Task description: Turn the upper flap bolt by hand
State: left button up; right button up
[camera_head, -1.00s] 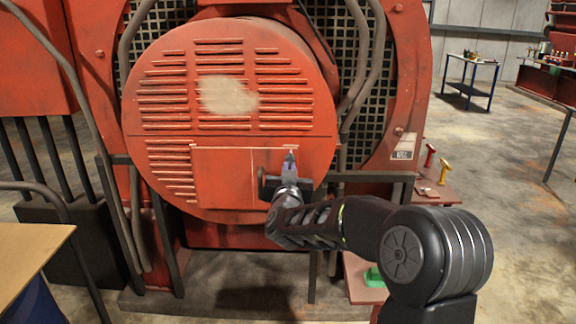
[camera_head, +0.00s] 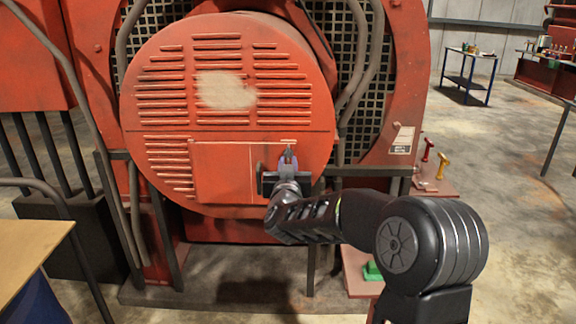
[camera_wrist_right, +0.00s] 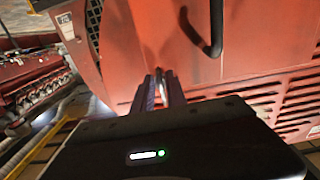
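The red flap (camera_head: 225,175) is a flat rectangular panel at the lower right of the round louvred engine cover (camera_head: 160,70). My right gripper (camera_head: 289,152) is at the flap's upper right edge, its narrow fingers pointing at the red face. In the right wrist view its fingers (camera_wrist_right: 164,82) are close together, with a slim strip between them. A small dark stud, perhaps the upper bolt (camera_wrist_right: 162,48), shows just beyond the tips. I cannot tell whether the fingers grip it. In the head view the gripper hides that spot. My left gripper is not in view.
A black curved handle (camera_wrist_right: 213,45) stands out from the red face near the fingers in the right wrist view. Grey hoses (camera_head: 365,70) run beside the cover. A red side shelf (camera_head: 432,186) holds a red and a yellow knobbed piece. A wooden table (camera_head: 30,245) is at left.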

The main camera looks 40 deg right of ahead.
jog(key=shift+w+d+f, duration=0.1)
dwell(0.3)
jog(key=b+v, duration=0.1)
jog(key=v, duration=0.6)
jog(key=shift+s+a+b, duration=0.25)
jog(key=shift+s+b, duration=0.05)
jog(key=shift+b, duration=0.1)
